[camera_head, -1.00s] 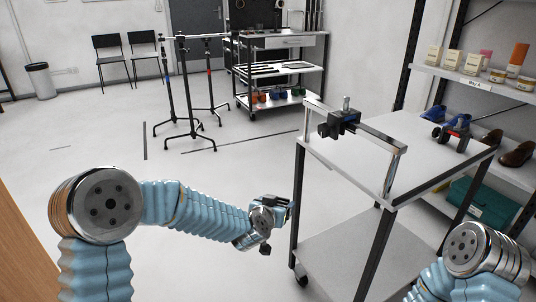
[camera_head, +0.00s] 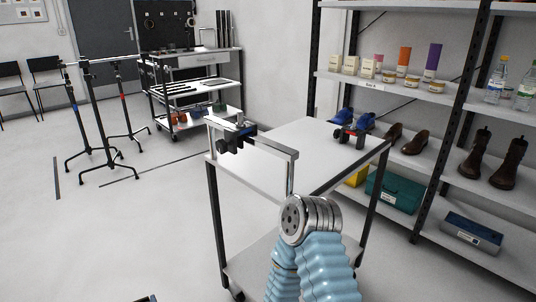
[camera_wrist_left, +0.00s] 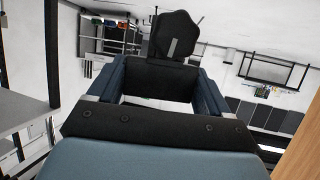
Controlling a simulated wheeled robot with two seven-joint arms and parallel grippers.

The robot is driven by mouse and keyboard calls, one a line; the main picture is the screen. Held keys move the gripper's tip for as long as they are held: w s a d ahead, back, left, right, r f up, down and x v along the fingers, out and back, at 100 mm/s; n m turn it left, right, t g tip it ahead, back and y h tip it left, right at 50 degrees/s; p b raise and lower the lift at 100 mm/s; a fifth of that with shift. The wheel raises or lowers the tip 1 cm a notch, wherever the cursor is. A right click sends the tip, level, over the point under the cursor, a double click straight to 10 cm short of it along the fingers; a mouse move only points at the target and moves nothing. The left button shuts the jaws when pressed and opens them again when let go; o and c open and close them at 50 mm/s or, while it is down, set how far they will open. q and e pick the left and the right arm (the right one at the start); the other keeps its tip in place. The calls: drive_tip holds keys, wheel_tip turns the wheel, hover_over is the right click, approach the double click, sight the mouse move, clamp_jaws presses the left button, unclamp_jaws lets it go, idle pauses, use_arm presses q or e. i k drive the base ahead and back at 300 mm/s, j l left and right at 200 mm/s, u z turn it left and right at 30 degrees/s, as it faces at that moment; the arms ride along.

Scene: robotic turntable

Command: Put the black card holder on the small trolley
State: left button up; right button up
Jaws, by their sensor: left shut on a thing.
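In the left wrist view my left gripper (camera_wrist_left: 160,68) is shut on a black card holder (camera_wrist_left: 174,38), which sticks out beyond the fingertips. In the head view only a small dark piece shows at the bottom edge; I cannot tell whether it is the left gripper. A white-topped trolley (camera_head: 310,140) with dark legs and a raised metal handle stands ahead. A black clamp (camera_head: 237,137) sits on the handle, and a small black and red device (camera_head: 348,135) is at the far right of the top. My right arm hides part of the trolley's near side; its gripper is out of view.
Most of the trolley top is bare. A shelf unit (camera_head: 430,95) with shoes, jars and bottles stands close behind on the right. Black stands (camera_head: 100,130) and a tool cart (camera_head: 195,90) are at the back left.

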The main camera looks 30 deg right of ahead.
sight(307, 130)
drive_tip(key=l+u, duration=0.2)
drive_tip(key=u, duration=0.2)
drive_tip(key=k+l+u, duration=0.1)
drive_tip(key=u, duration=0.35)
drive_tip(key=k+l+u, duration=0.15)
drive_tip(key=u, duration=0.25)
drive_tip(key=k+l+u, duration=0.15)
drive_tip(key=u, duration=0.3)
drive_tip(key=k+l+u, duration=0.15)
drive_tip(key=u, duration=0.25)
drive_tip(key=k+l+u, duration=0.25)
drive_tip(key=u, duration=0.2)
drive_tip(key=k+l+u, duration=0.1)
drive_tip(key=k+u, duration=0.15)
drive_tip(key=u, duration=0.2)
drive_tip(key=k+z, duration=0.35)
drive_tip(key=k+l+z, duration=0.2)
drive_tip(key=k+z, duration=0.15)
